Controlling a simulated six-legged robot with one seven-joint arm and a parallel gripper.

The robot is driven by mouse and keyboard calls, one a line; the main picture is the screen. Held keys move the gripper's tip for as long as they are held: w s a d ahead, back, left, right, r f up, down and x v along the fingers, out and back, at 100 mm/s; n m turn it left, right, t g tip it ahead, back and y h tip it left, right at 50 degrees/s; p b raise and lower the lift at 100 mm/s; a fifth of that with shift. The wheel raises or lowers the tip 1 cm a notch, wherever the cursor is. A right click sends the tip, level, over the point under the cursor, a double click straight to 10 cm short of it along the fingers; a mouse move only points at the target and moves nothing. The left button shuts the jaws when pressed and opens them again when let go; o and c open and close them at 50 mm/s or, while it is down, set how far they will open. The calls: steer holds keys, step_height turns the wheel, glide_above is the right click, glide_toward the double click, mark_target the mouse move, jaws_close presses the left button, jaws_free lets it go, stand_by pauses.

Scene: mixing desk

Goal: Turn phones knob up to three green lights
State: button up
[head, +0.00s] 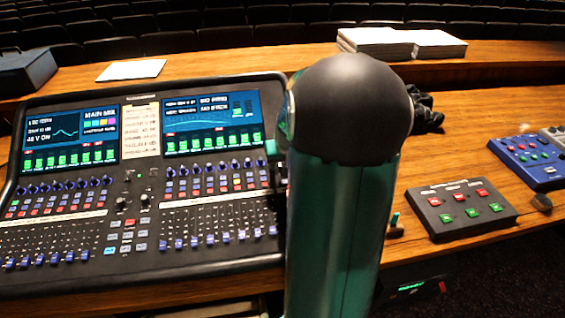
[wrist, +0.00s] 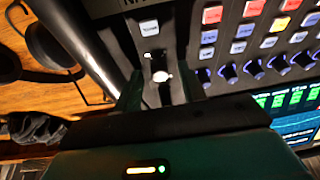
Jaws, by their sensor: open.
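The mixing desk (head: 140,180) stands on the wooden desktop, its right edge hidden behind my arm in the head view. In the wrist view my gripper (wrist: 161,90) is open, with its dark green fingers on either side of a small dark control with a bright white spot (wrist: 162,76), on the strip by the desk's edge. This seems to be the phones knob, but I cannot read a label. I cannot tell whether the fingers touch it. No green lights can be made out beside it. In the head view my arm hides most of the gripper.
Blue knobs (wrist: 252,68) and coloured buttons (wrist: 254,9) lie close to the right of the fingers in the wrist view. Headphones (wrist: 45,45) lie on the wood to the left. A button box (head: 460,208) and a blue unit (head: 535,155) stand at the right.

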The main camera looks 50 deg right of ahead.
jaws_close()
steer(key=shift+m, duration=0.4)
steer(key=m+g+h, duration=0.1)
steer(key=m, duration=0.3)
steer(key=shift+w+a, duration=0.15)
steer(key=m+g, duration=0.1)
steer(key=m, duration=0.6)
steer(key=shift+g+h, duration=0.4)
jaws_free()
